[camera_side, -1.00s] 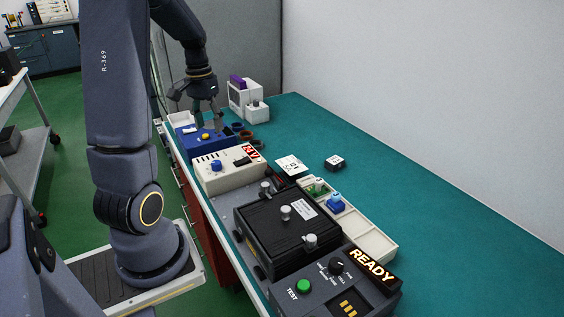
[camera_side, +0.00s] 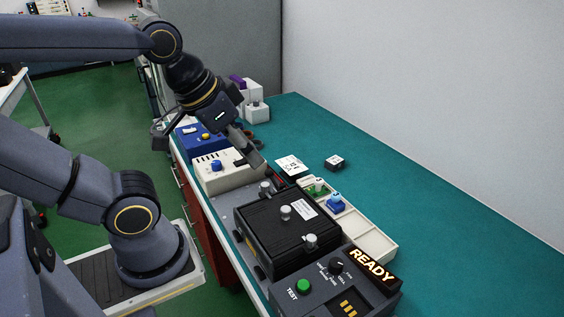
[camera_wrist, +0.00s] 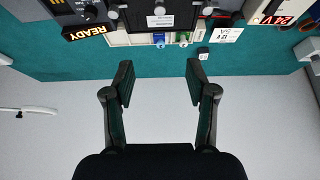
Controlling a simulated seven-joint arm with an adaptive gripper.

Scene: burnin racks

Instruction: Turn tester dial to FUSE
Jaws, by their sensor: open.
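The tester (camera_side: 325,292) is a dark box at the front with a lit READY sign (camera_side: 371,266), a green TEST button (camera_side: 303,286) and a black dial (camera_side: 337,265) with printed labels around it. The labels are too small to read for sure, so I cannot tell the dial's setting. In the wrist view the dial (camera_wrist: 90,11) shows at the upper left, by the READY sign (camera_wrist: 84,31). My gripper (camera_wrist: 159,82) is open and empty in the wrist view. In the side view my gripper (camera_side: 250,150) hangs above the cream box, well behind the tester.
A black lidded box (camera_side: 265,237) with silver knobs stands directly behind the tester. A cream tray (camera_side: 375,240) with blue and green parts lies beside it. A cream power unit (camera_side: 222,178) and a blue box (camera_side: 188,140) stand farther back. The teal table (camera_side: 440,215) is clear at right.

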